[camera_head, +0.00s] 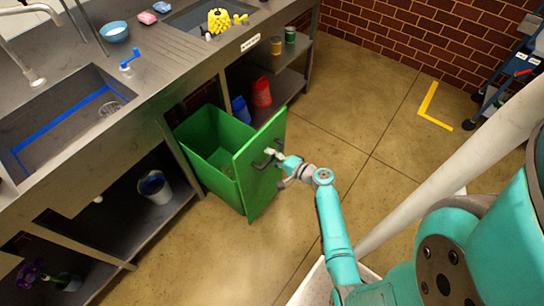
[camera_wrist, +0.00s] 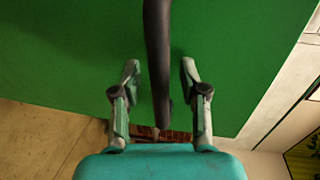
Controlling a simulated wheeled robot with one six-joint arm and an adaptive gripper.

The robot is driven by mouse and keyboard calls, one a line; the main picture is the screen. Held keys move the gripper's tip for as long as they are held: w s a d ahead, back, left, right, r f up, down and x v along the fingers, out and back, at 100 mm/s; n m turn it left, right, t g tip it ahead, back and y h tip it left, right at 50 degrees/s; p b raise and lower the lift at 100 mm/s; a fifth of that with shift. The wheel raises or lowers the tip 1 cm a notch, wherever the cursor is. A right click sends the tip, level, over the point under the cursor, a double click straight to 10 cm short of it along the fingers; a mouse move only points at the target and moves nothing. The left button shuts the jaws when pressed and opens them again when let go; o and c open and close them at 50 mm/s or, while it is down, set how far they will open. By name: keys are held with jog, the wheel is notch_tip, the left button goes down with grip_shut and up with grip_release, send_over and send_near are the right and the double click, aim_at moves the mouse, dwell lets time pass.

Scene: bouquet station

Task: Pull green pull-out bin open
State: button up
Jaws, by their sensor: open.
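The green pull-out bin (camera_head: 206,146) stands out from under the counter, its open top and inside in view in the head view. Its flat green front panel (camera_head: 259,172) carries a dark bar handle (camera_head: 268,157). My gripper (camera_head: 277,157) is at the handle in the head view. In the wrist view the handle (camera_wrist: 157,60) runs between the two fingers of my gripper (camera_wrist: 160,72), with a gap on each side. The fingers are open around the handle and face the green panel (camera_wrist: 240,60).
The counter (camera_head: 150,60) with its sink (camera_head: 60,120) is above the bin. A red container (camera_head: 262,93) and a blue one (camera_head: 240,109) sit on the shelf behind it. A white bucket (camera_head: 155,187) is on the shelf at left. The floor (camera_head: 350,110) right of the bin is clear.

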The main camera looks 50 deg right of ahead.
jog(key=v, duration=0.7)
jog(key=shift+s, duration=0.3)
dwell(0.3)
jog(key=s+a+f+n+g+h, duration=0.1)
jog(key=s+a+f+n+g, duration=0.1)
jog(key=s+a, duration=0.6)
jog(key=s+a+f+n+g+h, duration=0.1)
jog(key=s+a+f+n+g, duration=0.15)
jog(key=a, duration=0.85)
jog(key=s+a+r+n+t, duration=0.1)
jog(key=s+r+n, duration=0.3)
jog(key=r, duration=0.4)
jog(key=s+a+r+n+t+y, duration=0.1)
jog(key=s+a+r+n, duration=0.3)
jog(key=r, duration=0.5)
jog(key=s+a+r+n+t, duration=0.1)
jog(key=s+a+r+n, duration=0.2)
jog(key=s+r+n, duration=0.2)
notch_tip(320, 180, up, 4)
jog(key=s, duration=0.2)
jog(key=shift+s+a+t, duration=0.2)
jog(key=shift+s+t, duration=0.1)
jog(key=shift+t, duration=0.05)
